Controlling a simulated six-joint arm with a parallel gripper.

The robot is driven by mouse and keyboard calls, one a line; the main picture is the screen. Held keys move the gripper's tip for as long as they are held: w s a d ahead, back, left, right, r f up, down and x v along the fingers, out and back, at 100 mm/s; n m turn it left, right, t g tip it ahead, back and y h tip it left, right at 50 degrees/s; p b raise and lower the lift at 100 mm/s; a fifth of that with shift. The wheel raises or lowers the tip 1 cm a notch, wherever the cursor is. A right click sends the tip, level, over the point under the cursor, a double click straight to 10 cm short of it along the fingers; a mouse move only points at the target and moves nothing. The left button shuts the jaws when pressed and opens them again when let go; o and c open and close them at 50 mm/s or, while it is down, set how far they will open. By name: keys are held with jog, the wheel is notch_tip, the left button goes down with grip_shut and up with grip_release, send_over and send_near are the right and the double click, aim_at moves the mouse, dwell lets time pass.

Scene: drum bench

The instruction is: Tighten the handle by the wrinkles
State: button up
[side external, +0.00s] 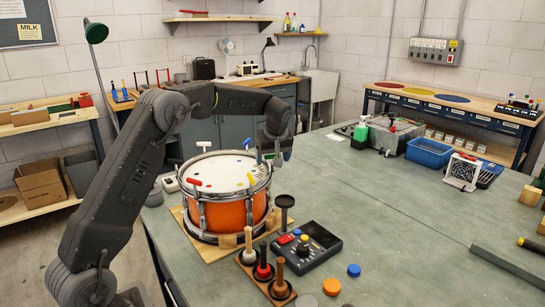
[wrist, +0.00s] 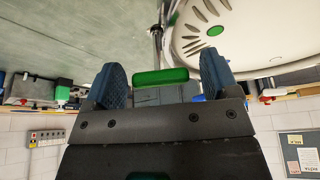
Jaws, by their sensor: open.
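The orange drum (side external: 225,212) with a chrome rim stands on a wooden board, its white head (side external: 217,172) facing up. Coloured T-handles sit around the rim: red (side external: 193,182), yellow (side external: 250,178), blue (side external: 247,142) and white (side external: 204,145). In the wrist view, a green handle (wrist: 160,76) on a metal rod lies between the open fingers of my gripper (wrist: 162,84), with gaps on both sides. Dark short wrinkle marks (wrist: 192,44) surround a green dot (wrist: 215,30) on the nearby head. In the side view, my gripper (side external: 275,150) is at the drum's right rim.
A wooden rack (side external: 268,285) with upright tools and a black control box (side external: 306,247) stand in front of the drum. A dark round-topped stand (side external: 284,202) is close to the drum's right side. The bench (side external: 385,200) right of the drum is mostly clear.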

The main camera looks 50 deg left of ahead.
jog(key=c, duration=0.9)
jog(key=m+t, duration=0.1)
jog(key=m, duration=0.3)
jog(key=shift+m+h, duration=0.3)
jog(key=shift+h, duration=0.1)
jog(key=shift+m+t+h, duration=0.6)
jog(key=shift+m+t, duration=0.1)
jog(key=shift+m, duration=1.3)
jog(key=o, duration=0.9)
